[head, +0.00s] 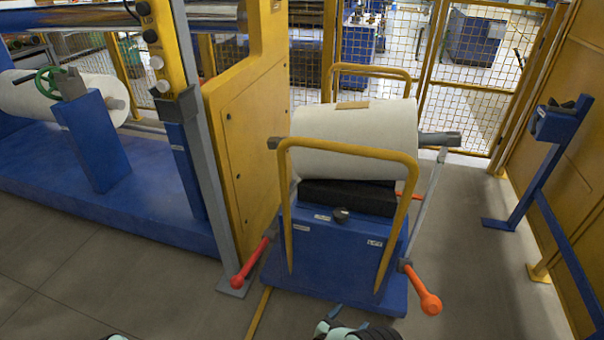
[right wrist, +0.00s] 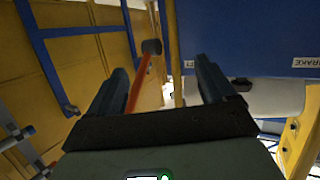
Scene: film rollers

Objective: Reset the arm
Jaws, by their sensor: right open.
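My right gripper (right wrist: 160,68) is open in the right wrist view, its two dark fingers apart and nothing clamped. An orange lever (right wrist: 143,78) with a grey pivot shows between the fingers, not visibly gripped; its depth is unclear. In the head view, this orange-handled lever (head: 428,300) sticks out at the right of the blue roller cart (head: 332,245). A red-handled lever (head: 248,264) sticks out at the cart's left. Teal and black parts of my right arm (head: 355,332) show at the bottom edge. My left gripper is not visible; only a sliver of that arm shows at the bottom left.
A large white film roll (head: 355,140) lies on the cart behind yellow tube handles (head: 350,152). The yellow and blue machine (head: 250,120) stands left. A blue stand (head: 545,150) and yellow wall are right, with mesh fencing behind. Floor (head: 120,285) is clear at front left.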

